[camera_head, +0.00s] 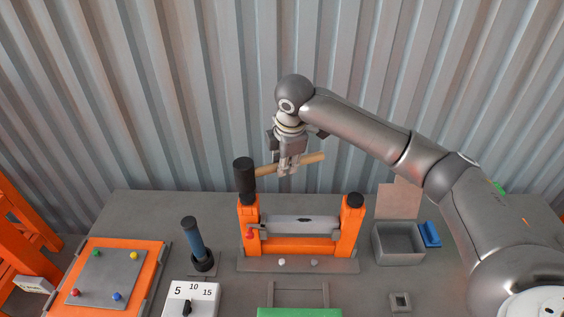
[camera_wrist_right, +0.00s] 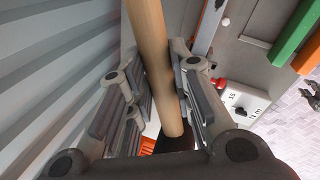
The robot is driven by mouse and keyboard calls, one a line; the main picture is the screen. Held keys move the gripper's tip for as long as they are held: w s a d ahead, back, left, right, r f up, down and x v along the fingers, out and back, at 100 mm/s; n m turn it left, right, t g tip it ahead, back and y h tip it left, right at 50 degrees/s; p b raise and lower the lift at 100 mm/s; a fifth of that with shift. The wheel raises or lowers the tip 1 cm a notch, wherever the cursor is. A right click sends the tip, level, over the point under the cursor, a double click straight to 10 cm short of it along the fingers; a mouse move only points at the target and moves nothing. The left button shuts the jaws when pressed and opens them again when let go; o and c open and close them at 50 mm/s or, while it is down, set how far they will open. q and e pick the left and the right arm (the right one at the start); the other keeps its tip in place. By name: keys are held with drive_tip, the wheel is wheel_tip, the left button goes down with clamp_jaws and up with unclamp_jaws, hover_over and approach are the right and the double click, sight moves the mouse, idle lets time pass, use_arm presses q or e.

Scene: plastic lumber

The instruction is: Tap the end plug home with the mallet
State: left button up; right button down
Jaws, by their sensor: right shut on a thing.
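The mallet has a black head (camera_head: 244,176) and a pale wooden handle (camera_head: 312,159). My right gripper (camera_head: 287,168) is shut around the handle, which also shows between the fingers in the right wrist view (camera_wrist_right: 157,60). The mallet is held up, with its head over the left post of the orange fixture (camera_head: 290,246). I cannot tell whether head and post top touch. The right post has a black cap (camera_head: 352,200); the left post's top is partly hidden by the head. I cannot tell which piece is the end plug. My left gripper is not in view.
A grey bar (camera_head: 300,225) spans the posts, with a red knob (camera_head: 250,234) at left. A blue-handled tool (camera_head: 194,238), a numbered dial box (camera_head: 190,298) and an orange-framed panel (camera_head: 152,257) stand left. A grey bin (camera_head: 398,243) and blue block (camera_head: 430,235) are right.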

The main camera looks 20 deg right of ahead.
drive_tip(key=shift+f, duration=1.6)
drive_tip(key=shift+r, duration=2.05)
drive_tip(key=shift+f, duration=0.2)
